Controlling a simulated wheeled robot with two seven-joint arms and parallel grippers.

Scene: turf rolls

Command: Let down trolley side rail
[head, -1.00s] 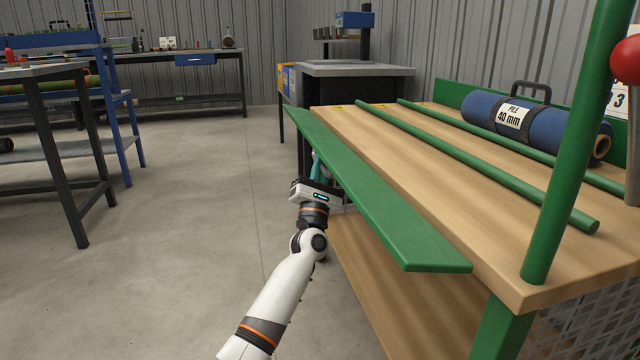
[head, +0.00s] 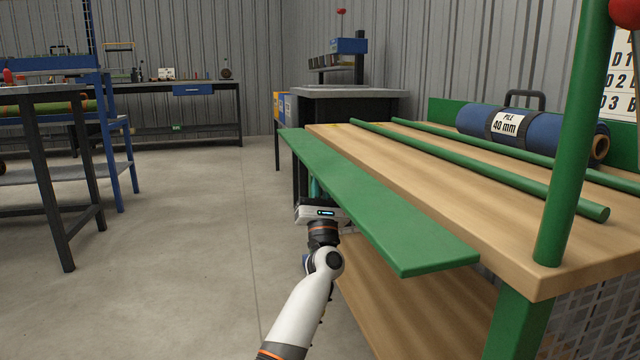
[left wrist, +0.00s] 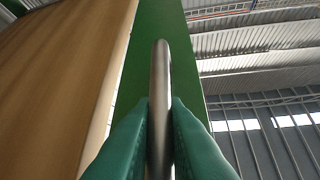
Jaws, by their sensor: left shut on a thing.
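The trolley's side rail is a long green board (head: 375,200) along the left edge of the wooden trolley top (head: 400,160). It leans outward, its outer edge lower than its inner edge. My left gripper (head: 315,188) is under the rail's outer side, its fingers mostly hidden behind the board. In the left wrist view its green fingers (left wrist: 160,125) are shut on a metal bar handle (left wrist: 160,70), with the rail's green face (left wrist: 178,55) behind it. My right gripper is out of view.
A blue turf roll (head: 540,130) and two green bars (head: 480,170) lie on the trolley top. A green post (head: 572,150) stands at the near corner. A lower wooden shelf (head: 420,300) is below the rail.

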